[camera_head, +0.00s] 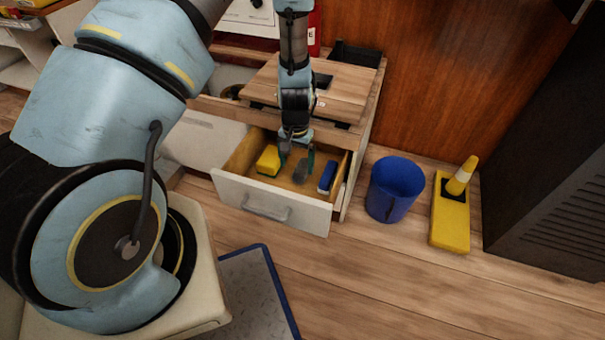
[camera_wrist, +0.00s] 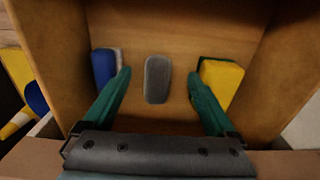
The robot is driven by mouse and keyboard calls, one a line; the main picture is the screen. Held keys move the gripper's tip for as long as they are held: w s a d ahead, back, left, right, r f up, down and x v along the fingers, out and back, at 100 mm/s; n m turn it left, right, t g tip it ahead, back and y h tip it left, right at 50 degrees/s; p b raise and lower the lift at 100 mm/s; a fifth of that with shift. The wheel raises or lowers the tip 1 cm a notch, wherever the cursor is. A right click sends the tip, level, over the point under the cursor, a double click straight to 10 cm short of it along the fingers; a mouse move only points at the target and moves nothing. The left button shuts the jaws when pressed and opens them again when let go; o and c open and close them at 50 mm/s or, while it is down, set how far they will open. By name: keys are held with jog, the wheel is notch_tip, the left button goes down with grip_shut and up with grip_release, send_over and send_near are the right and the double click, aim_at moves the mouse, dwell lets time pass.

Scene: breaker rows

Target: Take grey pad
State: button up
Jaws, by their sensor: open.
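The grey pad (camera_wrist: 157,79) lies on the bottom of the open drawer (camera_head: 270,204), between a yellow sponge and a blue item. It also shows in the head view (camera_head: 301,172), partly beside my fingers. My gripper (camera_wrist: 158,88) is open, with its green fingers to the left and right of the pad and apart from it. In the head view my gripper (camera_head: 297,158) reaches down into the drawer. Whether the fingertips are level with the pad I cannot tell.
In the drawer, a yellow sponge (camera_wrist: 220,84) is by the right finger and a blue-and-white item (camera_wrist: 104,68) by the left finger. Drawer walls enclose them closely. A blue bucket (camera_head: 395,188) and a yellow floor piece (camera_head: 451,222) stand right of the drawer.

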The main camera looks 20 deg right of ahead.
aim_at(298, 175)
jog(key=f, duration=0.3)
jog(key=f+b, duration=0.1)
jog(key=f, duration=0.3)
jog(key=shift+d+b, duration=0.2)
jog(key=shift+b, duration=0.1)
jog(key=shift+r, duration=0.1)
jog(key=c, duration=1.4)
